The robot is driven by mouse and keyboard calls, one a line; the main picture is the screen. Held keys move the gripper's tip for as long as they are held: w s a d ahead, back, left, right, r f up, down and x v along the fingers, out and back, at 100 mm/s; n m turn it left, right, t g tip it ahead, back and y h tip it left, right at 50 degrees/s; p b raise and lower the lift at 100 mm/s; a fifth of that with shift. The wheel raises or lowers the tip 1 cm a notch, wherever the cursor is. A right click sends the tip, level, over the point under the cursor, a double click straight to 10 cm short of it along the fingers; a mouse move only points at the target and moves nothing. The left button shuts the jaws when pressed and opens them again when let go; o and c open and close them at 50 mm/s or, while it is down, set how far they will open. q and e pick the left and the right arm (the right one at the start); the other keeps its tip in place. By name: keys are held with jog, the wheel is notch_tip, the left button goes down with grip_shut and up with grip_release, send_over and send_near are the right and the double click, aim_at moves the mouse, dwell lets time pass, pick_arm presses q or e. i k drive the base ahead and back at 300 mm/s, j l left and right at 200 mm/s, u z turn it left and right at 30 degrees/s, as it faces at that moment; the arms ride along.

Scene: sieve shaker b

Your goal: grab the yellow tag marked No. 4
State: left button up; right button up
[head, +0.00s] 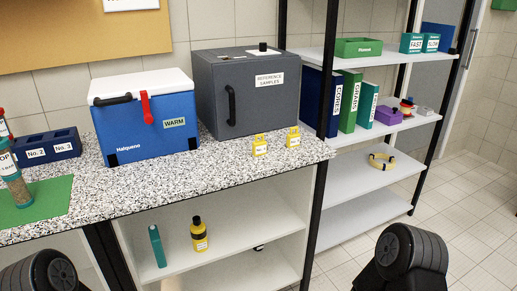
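Two small yellow tags stand on the speckled counter in front of the grey box, one left (259,145) and one right (293,137). Each has a white label with dark print, too small to read surely, so I cannot tell which is No. 4. They stand apart, near the counter's right end, with nothing covering them. Dark parts of my arms show at the bottom left and bottom right corners. Neither gripper's fingers are in view.
The grey "REFERENCE SAMPLES" box (240,92) stands behind the tags. A blue cooler (145,125) is left of it, with a blue numbered rack (48,146) farther left. A black shelf post (325,110) rises beside the counter's right end. Counter in front of the tags is clear.

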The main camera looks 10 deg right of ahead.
aim_at(260, 148)
jog(key=i+l+z, duration=0.1)
jog(key=i+l, duration=0.15)
jog(key=l, duration=0.3)
jog(key=i+l+z, duration=0.15)
jog(key=l, duration=0.4)
jog(key=i+l+z, duration=0.1)
jog(key=i+l, duration=0.25)
jog(key=l, duration=0.15)
jog(key=i+l+z, duration=0.15)
jog(key=i+l, duration=0.15)
jog(key=l, duration=0.15)
jog(key=i+l+z, duration=0.1)
jog(key=i+l, duration=0.2)
jog(key=l, duration=0.15)
